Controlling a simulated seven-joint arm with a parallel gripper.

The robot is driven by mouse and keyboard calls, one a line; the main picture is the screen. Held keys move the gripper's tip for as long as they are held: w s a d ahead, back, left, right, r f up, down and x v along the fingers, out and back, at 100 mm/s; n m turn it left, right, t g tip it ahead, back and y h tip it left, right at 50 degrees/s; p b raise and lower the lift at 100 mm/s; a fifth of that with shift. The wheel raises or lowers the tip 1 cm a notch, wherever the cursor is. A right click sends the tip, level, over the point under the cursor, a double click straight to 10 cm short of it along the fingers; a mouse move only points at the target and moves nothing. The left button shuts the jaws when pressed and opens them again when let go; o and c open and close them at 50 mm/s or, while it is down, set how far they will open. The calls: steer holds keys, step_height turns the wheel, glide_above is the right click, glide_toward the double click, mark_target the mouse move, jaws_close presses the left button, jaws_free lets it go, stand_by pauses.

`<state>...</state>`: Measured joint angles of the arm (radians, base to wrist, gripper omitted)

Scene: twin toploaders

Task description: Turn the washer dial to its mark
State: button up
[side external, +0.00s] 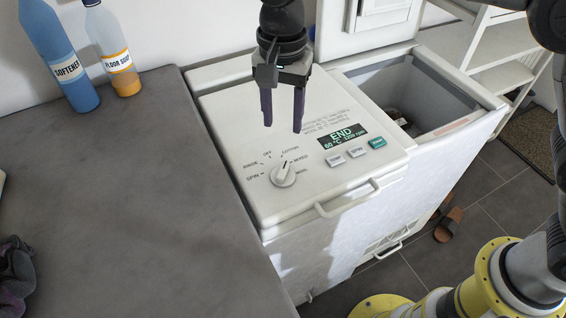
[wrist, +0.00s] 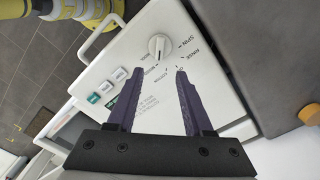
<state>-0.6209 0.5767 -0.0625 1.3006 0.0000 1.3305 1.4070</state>
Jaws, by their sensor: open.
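The washer dial (side external: 283,175) is a white round knob with a raised grip on the washer's white top panel (side external: 240,120). Printed labels ring it: SPIN, RINSE, OFF, COTTON, MIXED and one more too small to read surely. In the side view its grip points up and slightly right, between COTTON and MIXED. The dial also shows in the wrist view (wrist: 159,46), beyond the fingertips. My gripper (side external: 283,128) is open and empty, its dark purple fingers pointing down above the panel, apart from the dial. It also shows in the wrist view (wrist: 159,72).
A handle (side external: 347,199) sticks out at the lid's front edge. An open-topped machine (side external: 405,90) stands right. A grey counter (side external: 130,190) at left holds softener (side external: 62,55) and floor soap (side external: 112,50) bottles.

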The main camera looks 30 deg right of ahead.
mark_target(283, 170)
step_height(283, 170, down, 13)
steer(key=shift+f, duration=0.2)
stand_by(0.3)
steer(key=shift+c, duration=0.3)
jaws_close()
